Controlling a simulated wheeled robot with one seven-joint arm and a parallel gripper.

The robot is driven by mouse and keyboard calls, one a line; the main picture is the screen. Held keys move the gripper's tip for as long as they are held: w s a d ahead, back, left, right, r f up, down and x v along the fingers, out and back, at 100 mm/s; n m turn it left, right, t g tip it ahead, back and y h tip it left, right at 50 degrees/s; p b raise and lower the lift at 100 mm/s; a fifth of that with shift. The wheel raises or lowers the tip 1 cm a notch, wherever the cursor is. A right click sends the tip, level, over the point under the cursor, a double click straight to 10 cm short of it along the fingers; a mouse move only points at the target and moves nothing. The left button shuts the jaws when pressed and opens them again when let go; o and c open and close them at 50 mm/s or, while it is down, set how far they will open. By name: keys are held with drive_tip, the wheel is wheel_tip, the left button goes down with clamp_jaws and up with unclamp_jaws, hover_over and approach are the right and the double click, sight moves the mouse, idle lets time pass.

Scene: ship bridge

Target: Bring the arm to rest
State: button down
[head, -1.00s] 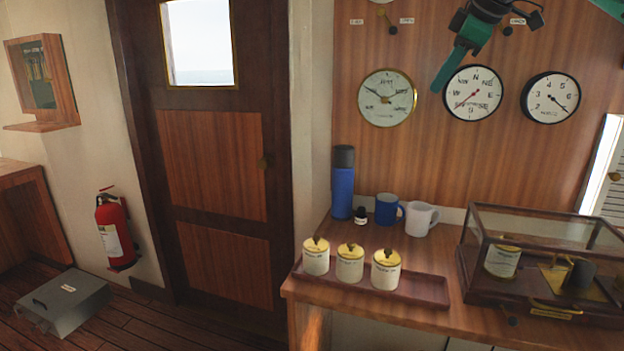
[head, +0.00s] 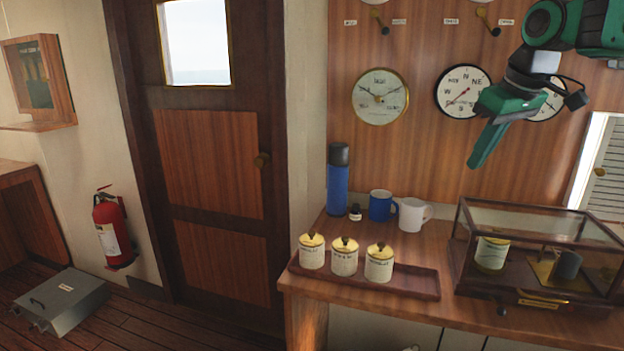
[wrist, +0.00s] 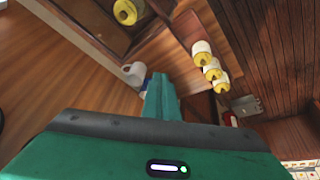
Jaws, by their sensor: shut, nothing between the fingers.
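My gripper (head: 487,144) is in the upper right of the head view, held in the air in front of the wall gauges and above the wooden counter (head: 455,309). Its green fingers are together and point down and to the left, with nothing between them. In the wrist view the shut fingers (wrist: 161,98) show in the middle. The gripper touches nothing that I can see. My arm reaches in from the upper right and partly covers two gauges.
Below are a glass case (head: 530,225), a tray (head: 415,281) with three lidded jars, a white mug (head: 411,216), a blue mug (head: 380,206) and a blue flask (head: 338,180). A fire extinguisher (head: 108,232) and grey box (head: 60,299) are at left. The floor before the door (head: 208,165) looks clear.

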drive_tip(key=s+d+f+m+g, duration=0.2)
drive_tip(key=s+f+m, duration=0.3)
drive_tip(key=s+f, duration=0.8)
drive_tip(key=s+d+f+m+g, duration=0.2)
drive_tip(key=s+d+f+m, duration=0.3)
drive_tip(key=s+f, duration=0.8)
drive_tip(key=s+m, duration=0.1)
drive_tip(key=s, duration=0.4)
drive_tip(key=shift+s+g+h, duration=0.3)
drive_tip(key=shift+s+h, duration=0.05)
drive_tip(key=shift+h, duration=0.05)
drive_tip(key=shift+r, duration=0.1)
drive_tip(key=shift+w+f, duration=0.25)
drive_tip(key=shift+w, duration=0.4)
